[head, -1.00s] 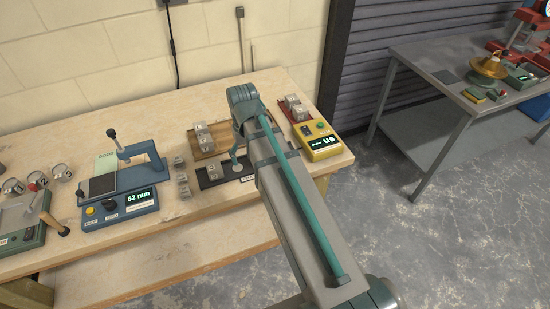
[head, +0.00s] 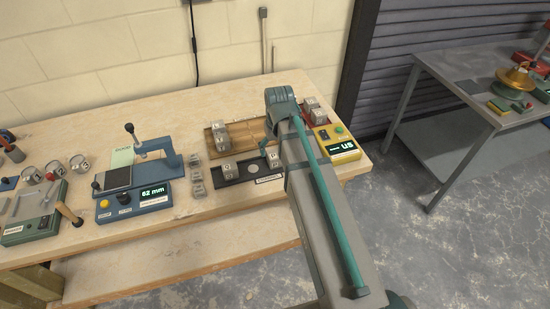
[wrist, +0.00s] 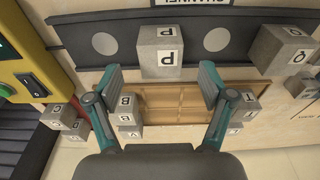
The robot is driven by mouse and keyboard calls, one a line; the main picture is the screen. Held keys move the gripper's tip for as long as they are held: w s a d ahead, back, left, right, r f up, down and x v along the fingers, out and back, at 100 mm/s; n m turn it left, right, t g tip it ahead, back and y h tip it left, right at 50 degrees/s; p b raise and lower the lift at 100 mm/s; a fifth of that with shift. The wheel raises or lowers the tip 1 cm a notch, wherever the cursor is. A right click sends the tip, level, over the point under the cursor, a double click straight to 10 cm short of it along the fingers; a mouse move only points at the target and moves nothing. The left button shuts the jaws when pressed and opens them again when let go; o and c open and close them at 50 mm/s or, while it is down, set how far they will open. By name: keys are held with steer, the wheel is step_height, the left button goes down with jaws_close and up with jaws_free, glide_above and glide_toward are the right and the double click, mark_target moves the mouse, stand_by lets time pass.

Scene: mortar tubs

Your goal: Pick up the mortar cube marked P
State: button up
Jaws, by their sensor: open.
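The grey mortar cube marked P (wrist: 166,57) sits on a dark channel tray (wrist: 125,22), between two pale round spots. In the head view a cube (head: 275,160) at the tray's right part is partly hidden by my arm; its letter is too small to read. My gripper (wrist: 160,78) is open. In the wrist view its two fingers stand to either side of and just below the P cube, with clear gaps. I cannot tell its exact height over the cube.
A cube marked Q (wrist: 283,48) stands on the same tray. A wooden tray (wrist: 177,98) with several cubes lies close by. More cubes (wrist: 65,118) stand near a yellow meter (head: 336,147). A blue gauge (head: 136,195) and loose cubes (head: 196,175) are to the left.

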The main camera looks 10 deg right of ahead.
mark_target(275, 154)
steer(key=shift+w+f+p, duration=0.2)
steer(key=shift+f+p, duration=0.3)
steer(key=shift+f, duration=0.75)
steer(key=shift+w+f+p, duration=0.2)
steer(key=shift+f+p, duration=0.25)
steer(key=shift+f, duration=0.8)
steer(key=c, duration=1.5)
